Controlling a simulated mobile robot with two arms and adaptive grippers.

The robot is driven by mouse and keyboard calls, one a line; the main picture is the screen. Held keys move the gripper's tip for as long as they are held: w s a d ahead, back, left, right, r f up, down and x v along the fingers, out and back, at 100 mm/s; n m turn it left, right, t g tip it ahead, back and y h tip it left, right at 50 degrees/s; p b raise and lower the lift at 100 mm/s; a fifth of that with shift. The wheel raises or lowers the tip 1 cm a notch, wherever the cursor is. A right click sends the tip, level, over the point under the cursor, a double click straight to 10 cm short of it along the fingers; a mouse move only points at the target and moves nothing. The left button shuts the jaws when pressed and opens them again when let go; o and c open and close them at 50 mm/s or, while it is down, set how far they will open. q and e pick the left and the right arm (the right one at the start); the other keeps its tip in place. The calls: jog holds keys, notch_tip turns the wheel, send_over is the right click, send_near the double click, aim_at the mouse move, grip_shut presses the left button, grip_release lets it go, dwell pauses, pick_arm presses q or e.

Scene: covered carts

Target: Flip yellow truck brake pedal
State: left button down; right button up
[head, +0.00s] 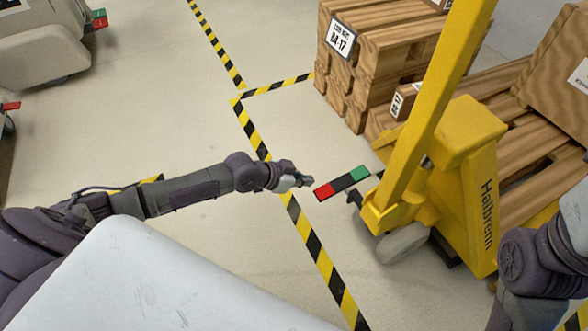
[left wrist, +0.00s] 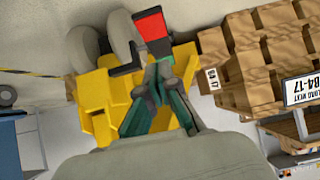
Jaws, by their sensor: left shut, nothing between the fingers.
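The yellow truck (head: 465,150) stands at the right of the head view. Its brake pedal (head: 343,184) sticks out to the left near the wheel, with a red end, a black middle and a green end. My left gripper (head: 308,181) is shut and empty, just left of the pedal's red end. In the left wrist view, the gripper (left wrist: 161,74) points at the yellow truck (left wrist: 97,95), and the pedal's red end (left wrist: 152,25) shows just beyond the fingertips. The fingers partly cover the pedal there, so contact cannot be told. My right gripper is not in view.
Wooden crates (head: 375,60) and a loaded pallet (head: 535,185) stand behind and beside the truck. Black and yellow floor tape (head: 310,240) runs past the gripper. Another pale cart (head: 40,40) with a similar pedal (head: 97,20) is at the upper left. The floor between is clear.

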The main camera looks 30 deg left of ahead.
pick_arm(q)
jog(key=shift+p+v, duration=0.6)
jog(key=shift+v, duration=1.3)
